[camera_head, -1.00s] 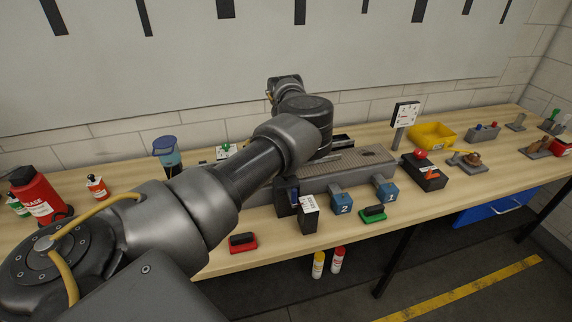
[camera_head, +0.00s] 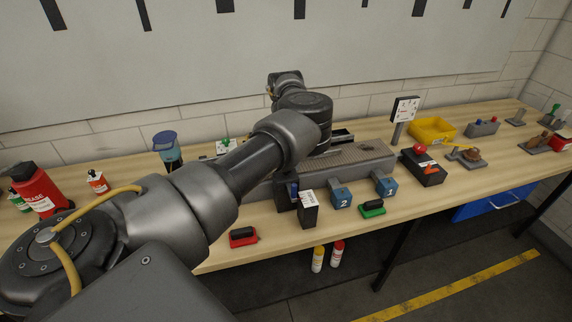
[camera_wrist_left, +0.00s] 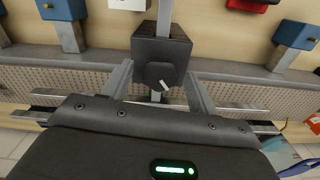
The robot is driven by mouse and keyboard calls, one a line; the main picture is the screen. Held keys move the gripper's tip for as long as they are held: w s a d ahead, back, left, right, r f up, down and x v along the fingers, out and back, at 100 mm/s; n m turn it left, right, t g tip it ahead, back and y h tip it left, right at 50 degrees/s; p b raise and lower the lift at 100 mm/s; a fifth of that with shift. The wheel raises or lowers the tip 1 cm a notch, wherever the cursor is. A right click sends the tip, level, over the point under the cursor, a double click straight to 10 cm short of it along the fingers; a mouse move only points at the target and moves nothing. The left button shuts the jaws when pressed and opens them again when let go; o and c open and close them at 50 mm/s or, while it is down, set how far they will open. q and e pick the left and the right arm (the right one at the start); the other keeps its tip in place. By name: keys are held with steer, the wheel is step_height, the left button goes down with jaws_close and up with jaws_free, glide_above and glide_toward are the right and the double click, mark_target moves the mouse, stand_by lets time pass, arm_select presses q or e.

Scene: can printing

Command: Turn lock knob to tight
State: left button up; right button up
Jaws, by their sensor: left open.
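In the left wrist view, a dark block (camera_wrist_left: 148,48) carries a round black knob (camera_wrist_left: 158,74) with a white pointer mark set at a slant. My left gripper (camera_wrist_left: 160,78) is open, with one finger on each side of the knob. Whether the fingers touch it I cannot tell. In the head view, my left arm reaches over the bench and hides its gripper and the knob. My right gripper is not in view.
On the wooden bench (camera_head: 240,217), blue blocks (camera_head: 341,198) marked with numbers stand before a long grey perforated rail (camera_head: 365,155). Red (camera_head: 243,237) and green (camera_head: 372,209) handled pads lie near the front edge. A box with a red button (camera_head: 422,168) stands to the right.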

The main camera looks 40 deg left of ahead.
arm_select(q)
step_height(320, 180, up, 11)
steer(key=b, duration=0.2)
stand_by(0.4)
steer(key=shift+f, duration=0.1)
